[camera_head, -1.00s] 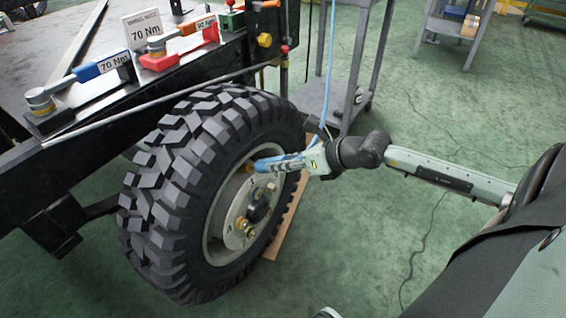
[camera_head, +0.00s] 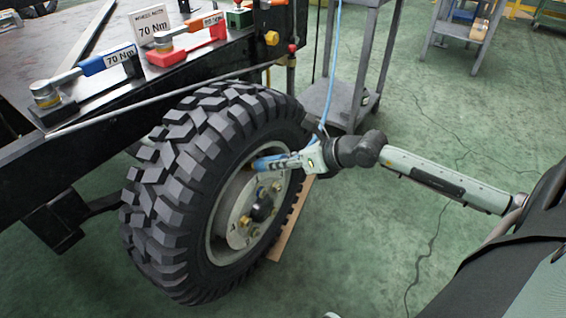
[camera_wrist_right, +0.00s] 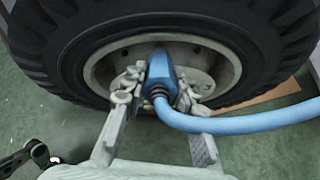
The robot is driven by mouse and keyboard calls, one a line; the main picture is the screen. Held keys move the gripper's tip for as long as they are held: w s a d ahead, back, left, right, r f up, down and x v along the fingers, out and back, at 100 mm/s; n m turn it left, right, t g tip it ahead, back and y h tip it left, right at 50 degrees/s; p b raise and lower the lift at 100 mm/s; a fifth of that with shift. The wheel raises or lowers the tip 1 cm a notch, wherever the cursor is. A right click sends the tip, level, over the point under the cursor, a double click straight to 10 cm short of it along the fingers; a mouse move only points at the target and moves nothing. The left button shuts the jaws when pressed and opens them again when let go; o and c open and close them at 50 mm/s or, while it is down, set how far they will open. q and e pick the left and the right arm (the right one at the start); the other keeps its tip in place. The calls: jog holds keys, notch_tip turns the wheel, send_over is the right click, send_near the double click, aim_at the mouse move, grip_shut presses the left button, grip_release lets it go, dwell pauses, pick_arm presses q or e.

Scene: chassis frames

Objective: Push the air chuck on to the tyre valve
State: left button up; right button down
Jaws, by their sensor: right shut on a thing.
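The tyre (camera_head: 190,200) stands upright on its wheel, with a pale rim and hub (camera_head: 240,220) facing right; it also fills the top of the right wrist view (camera_wrist_right: 60,50). My right gripper (camera_head: 270,161) reaches in at the upper part of the rim. In the right wrist view my right gripper (camera_wrist_right: 158,90) is shut on the blue air chuck (camera_wrist_right: 162,76), which points toward the rim. The tyre valve is hidden behind the chuck and fingers, so I cannot tell whether they touch.
The blue hose (camera_wrist_right: 245,122) runs from the chuck to the right and rises past a grey cart (camera_head: 345,80) behind my wrist. The black chassis (camera_head: 100,110) above the tyre carries torque wrenches and 70 Nm signs. Green floor is open at right.

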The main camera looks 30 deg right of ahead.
jog(key=shift+w+a+f+b, duration=0.15)
jog(key=shift+w+f+b, duration=0.1)
jog(key=shift+w+b, duration=0.1)
jog(key=c, duration=1.1)
grip_release()
jog(key=v, duration=1.2)
